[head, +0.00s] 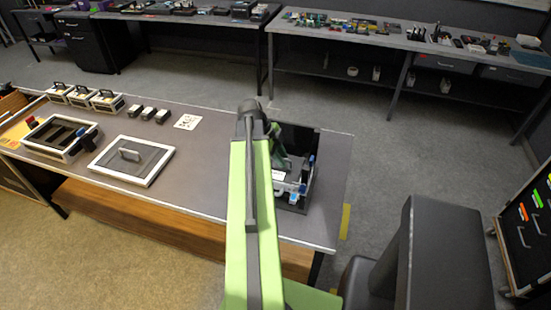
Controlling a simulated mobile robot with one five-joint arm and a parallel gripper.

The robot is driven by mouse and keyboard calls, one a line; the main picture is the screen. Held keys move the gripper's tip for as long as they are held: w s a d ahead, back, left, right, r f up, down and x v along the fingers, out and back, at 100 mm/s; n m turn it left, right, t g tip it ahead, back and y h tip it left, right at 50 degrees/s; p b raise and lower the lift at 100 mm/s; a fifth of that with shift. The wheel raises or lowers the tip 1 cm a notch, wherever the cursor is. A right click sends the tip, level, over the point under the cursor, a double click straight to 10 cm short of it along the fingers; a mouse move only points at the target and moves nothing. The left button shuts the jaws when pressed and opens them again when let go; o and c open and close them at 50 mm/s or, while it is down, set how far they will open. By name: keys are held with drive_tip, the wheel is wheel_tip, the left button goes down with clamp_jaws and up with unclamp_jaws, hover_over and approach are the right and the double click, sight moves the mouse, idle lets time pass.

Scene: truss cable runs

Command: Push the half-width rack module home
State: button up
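A black open rack (314,140) stands at the right end of the grey workbench, partly behind my arm. Low in it is a light-faced unit (292,187) with blue parts at its front; it may be the half-width rack module. How far in it sits is too small to tell. My arm reaches over the bench from the front and covers the rack's left side. My gripper (282,162) points down at the rack, just above the light-faced unit. Its fingers are small and partly hidden, so contact and opening are unclear.
On the bench at left lie a white-framed panel with a handle (132,160), an open white-framed tray (58,137), several small handled cases (82,94), black blocks (147,113) and a printed card (188,122). The bench between panel and arm is clear.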

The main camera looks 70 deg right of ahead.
drive_tip(key=shift+b+x, duration=0.3)
drive_tip(key=shift+x, duration=0.5)
drive_tip(key=shift+c, duration=0.4)
clamp_jaws()
idle(0.4)
drive_tip(key=shift+o, duration=2.1)
unclamp_jaws()
